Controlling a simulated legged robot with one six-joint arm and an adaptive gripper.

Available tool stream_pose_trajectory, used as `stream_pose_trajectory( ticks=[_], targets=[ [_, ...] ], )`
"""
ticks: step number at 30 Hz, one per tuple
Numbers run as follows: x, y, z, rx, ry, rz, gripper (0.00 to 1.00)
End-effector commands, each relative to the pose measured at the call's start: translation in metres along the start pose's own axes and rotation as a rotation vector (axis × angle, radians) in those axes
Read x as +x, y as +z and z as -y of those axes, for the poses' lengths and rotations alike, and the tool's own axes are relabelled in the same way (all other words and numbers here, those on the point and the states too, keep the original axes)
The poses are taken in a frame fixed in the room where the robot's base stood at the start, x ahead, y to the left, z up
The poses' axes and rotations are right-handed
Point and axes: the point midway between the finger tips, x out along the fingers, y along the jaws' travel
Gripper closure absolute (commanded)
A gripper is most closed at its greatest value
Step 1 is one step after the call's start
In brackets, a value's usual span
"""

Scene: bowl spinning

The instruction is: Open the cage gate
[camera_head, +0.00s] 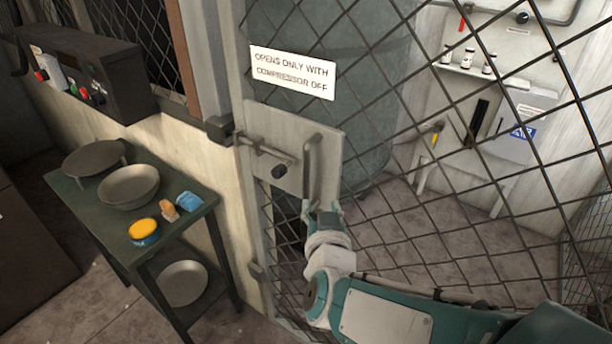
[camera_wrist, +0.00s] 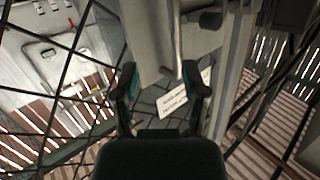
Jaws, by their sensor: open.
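The cage gate (camera_head: 400,130) is a wire-mesh panel and looks closed against its post. A grey latch plate (camera_head: 265,125) on it carries a sliding bolt (camera_head: 262,148) that points left to a dark catch (camera_head: 219,129) at the post. A vertical bar handle (camera_head: 309,165) stands on the plate's right part. My gripper (camera_head: 323,210) is at the handle's lower end. In the wrist view, the open jaws (camera_wrist: 162,92) are spread, with the handle (camera_wrist: 178,38) ahead between them. Whether they touch it, I cannot tell.
A white sign (camera_head: 292,73) on the gate reads "OPENS ONLY WITH COMPRESSOR OFF". Left stand a control box (camera_head: 115,85) with buttons and a table (camera_head: 85,215) with bowls and sponges. Behind the mesh are a large tank (camera_head: 365,95) and a wall panel (camera_head: 525,120).

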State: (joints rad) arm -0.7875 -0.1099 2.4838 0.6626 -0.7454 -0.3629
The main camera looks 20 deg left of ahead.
Motion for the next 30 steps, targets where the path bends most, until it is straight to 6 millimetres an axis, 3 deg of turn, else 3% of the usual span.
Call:
stream_pose_trajectory(
  ticks=[5,14,30],
  targets=[
    [-0.002,0.010,0.024,-0.050,0.049,-0.107,0.43],
    [0.001,0.009,0.028,-0.074,0.087,-0.162,0.43],
    [0.089,-0.006,0.021,-0.073,0.086,-0.162,0.43]
  ],
)
